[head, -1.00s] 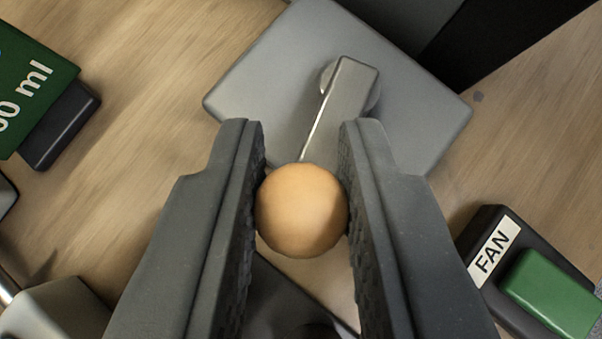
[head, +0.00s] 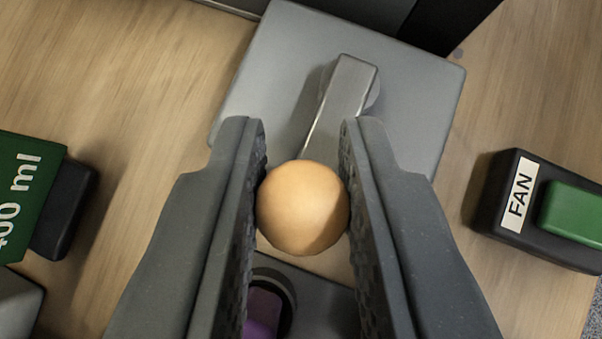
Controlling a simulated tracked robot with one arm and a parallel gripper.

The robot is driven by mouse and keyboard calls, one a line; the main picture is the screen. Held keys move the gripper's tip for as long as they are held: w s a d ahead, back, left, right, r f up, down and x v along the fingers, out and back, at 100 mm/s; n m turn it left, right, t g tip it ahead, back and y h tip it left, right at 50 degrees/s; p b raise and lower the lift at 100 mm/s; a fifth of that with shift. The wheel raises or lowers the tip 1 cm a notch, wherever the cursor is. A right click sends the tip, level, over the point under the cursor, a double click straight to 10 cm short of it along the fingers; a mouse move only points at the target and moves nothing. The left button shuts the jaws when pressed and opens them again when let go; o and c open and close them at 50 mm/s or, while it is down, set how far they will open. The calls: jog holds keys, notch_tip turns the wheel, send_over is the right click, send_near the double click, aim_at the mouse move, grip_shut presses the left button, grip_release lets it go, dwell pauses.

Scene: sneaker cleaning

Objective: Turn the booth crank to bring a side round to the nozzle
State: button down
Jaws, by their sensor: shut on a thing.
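The crank's round wooden knob (head: 303,207) sits between the fingers of my gripper (head: 303,190), which is shut on it. The crank's metal arm (head: 345,98) runs from the knob up and slightly right to its pivot on a grey plate (head: 275,60). My fingers cover parts of the plate's lower edge. The booth's inside, the sneaker and the nozzle do not show.
A black box labelled FAN with a green button (head: 572,212) stands at the right. A green 400 ml sign (head: 22,195) with a dark block (head: 65,210) is at the left. A dark ring with something purple (head: 264,310) shows below the knob. Bare wooden table lies at the upper left.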

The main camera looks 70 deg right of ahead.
jog(key=shift+w, duration=0.1)
jog(key=c, duration=1.3)
grip_release()
jog(key=b+v, duration=0.1)
jog(key=v, duration=0.5)
jog(key=shift+a+r, duration=0.5)
